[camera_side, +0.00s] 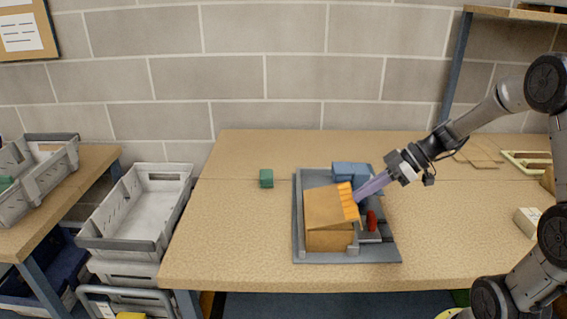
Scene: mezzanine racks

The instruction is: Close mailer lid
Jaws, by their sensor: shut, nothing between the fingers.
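The mailer (329,240) is a tan cardboard box on a grey tray (299,254) on the table. Its lid (324,209) slopes over the top, with a lighter orange notched edge at the right. My gripper (359,195) is shut, with its fingertips beside the lid's upper right edge. I cannot tell whether they touch it. The mailer's inside is hidden from this side.
A blue block (350,169) stands at the tray's back, and a red piece (371,221) lies to the right of the mailer. A grey bin (142,212) stands beyond the table's left edge.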

